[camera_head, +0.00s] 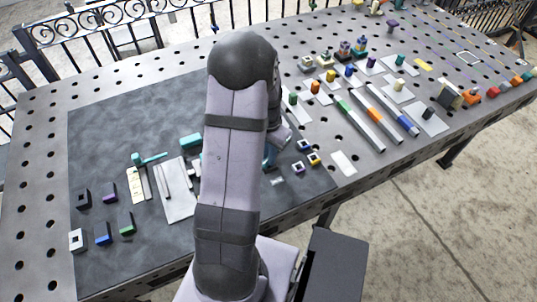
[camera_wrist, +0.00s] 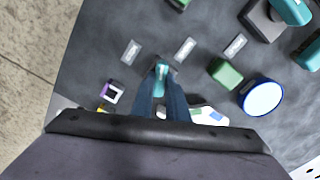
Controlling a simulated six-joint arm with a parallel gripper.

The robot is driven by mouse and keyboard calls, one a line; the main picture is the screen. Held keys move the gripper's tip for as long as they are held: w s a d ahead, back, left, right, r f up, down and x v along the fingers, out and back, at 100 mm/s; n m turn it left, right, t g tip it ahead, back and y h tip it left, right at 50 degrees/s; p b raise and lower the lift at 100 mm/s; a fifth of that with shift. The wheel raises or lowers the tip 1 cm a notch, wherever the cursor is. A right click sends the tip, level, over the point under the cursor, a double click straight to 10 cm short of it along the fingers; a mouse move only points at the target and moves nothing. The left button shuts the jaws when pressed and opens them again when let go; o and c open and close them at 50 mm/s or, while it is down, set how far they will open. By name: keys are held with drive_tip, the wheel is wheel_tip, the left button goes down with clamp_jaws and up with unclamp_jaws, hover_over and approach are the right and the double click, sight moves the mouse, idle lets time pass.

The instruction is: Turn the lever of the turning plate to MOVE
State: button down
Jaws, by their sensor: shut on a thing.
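My gripper (camera_wrist: 162,88) points down at the dark mat in the wrist view. Its fingers are close together around a small teal piece (camera_wrist: 161,70), which looks like a lever handle. A whitish plate with coloured patches (camera_wrist: 208,114) shows just behind the fingers, partly hidden by my gripper; I cannot tell whether the teal piece belongs to it. No MOVE marking is readable. In the head view my arm hides most of the gripper's surroundings. Another teal lever (camera_head: 150,158) stands on a beige plate (camera_head: 138,187) at the left.
In the wrist view a green block (camera_wrist: 225,73) and a blue-rimmed white disc (camera_wrist: 262,97) lie right of my gripper. A purple-and-white square ring (camera_wrist: 113,92) lies left. Pale small plates (camera_wrist: 185,48) lie ahead. Several coloured blocks and rails (camera_head: 360,125) fill the table's right side.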

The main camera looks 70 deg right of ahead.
drive_tip(key=m, duration=0.5)
drive_tip(key=shift+d+r, duration=0.1)
drive_tip(key=shift+m, duration=0.3)
drive_tip(key=c, duration=1.7)
unclamp_jaws()
drive_tip(key=shift+r+b, duration=1.05)
drive_tip(key=shift+r, duration=2.6)
